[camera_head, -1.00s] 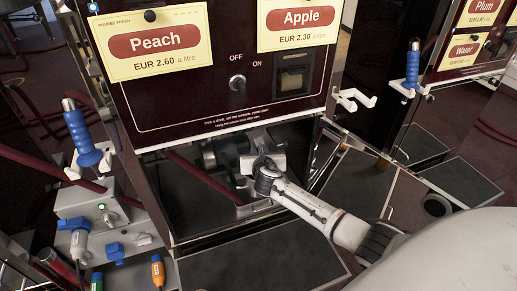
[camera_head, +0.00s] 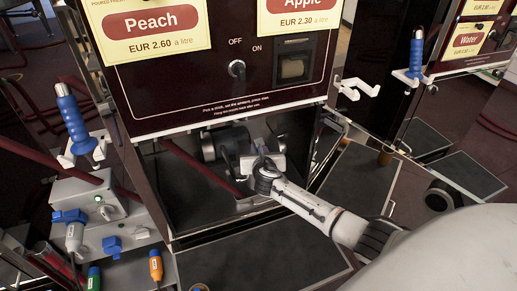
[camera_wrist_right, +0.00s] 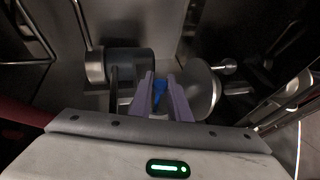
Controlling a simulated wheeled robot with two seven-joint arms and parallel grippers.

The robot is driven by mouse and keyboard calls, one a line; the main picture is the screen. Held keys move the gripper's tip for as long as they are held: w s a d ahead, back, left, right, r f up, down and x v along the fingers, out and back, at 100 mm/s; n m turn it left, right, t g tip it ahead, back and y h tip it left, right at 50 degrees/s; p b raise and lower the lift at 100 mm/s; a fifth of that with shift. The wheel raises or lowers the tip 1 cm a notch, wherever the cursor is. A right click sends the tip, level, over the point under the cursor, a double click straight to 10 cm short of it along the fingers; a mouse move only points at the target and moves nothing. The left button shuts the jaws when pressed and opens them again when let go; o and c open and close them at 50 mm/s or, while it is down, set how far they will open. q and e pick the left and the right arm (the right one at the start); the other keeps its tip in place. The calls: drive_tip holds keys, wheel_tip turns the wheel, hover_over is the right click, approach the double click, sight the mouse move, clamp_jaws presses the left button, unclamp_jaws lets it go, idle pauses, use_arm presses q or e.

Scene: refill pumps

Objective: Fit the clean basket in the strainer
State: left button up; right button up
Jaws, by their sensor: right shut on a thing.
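My right arm reaches into the open lower bay of the Peach and Apple dispenser, with its gripper (camera_head: 250,163) at the metal pump and strainer parts (camera_head: 230,142). In the right wrist view the gripper's two fingers (camera_wrist_right: 161,97) are shut on a small blue piece (camera_wrist_right: 160,87). Whether this belongs to the basket cannot be told; no basket body shows clearly. A dark cylinder with a pale metal end (camera_wrist_right: 95,66) lies left of the fingers. A round metal part (camera_wrist_right: 203,90) is close on their right. My left gripper is not in view.
Bay walls and a dark red hose (camera_head: 200,166) are close around the arm. A grey box (camera_head: 88,203) with a blue-handled nozzle (camera_head: 75,120) above it stands at left. Orange (camera_head: 156,267) and green (camera_head: 94,278) connectors are below. A dark floor plate (camera_head: 265,268) lies in front.

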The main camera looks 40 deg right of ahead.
drive_tip(key=shift+f, duration=0.45)
drive_tip(key=shift+f+b, duration=0.5)
drive_tip(key=shift+b, duration=0.15)
drive_tip(key=shift+f+b, duration=0.5)
drive_tip(key=shift+f, duration=0.2)
drive_tip(key=shift+f+b, duration=0.4)
drive_tip(key=shift+f, duration=0.1)
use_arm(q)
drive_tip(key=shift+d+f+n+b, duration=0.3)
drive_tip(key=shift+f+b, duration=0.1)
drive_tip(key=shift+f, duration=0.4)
use_arm(e)
drive_tip(key=shift+f, duration=0.5)
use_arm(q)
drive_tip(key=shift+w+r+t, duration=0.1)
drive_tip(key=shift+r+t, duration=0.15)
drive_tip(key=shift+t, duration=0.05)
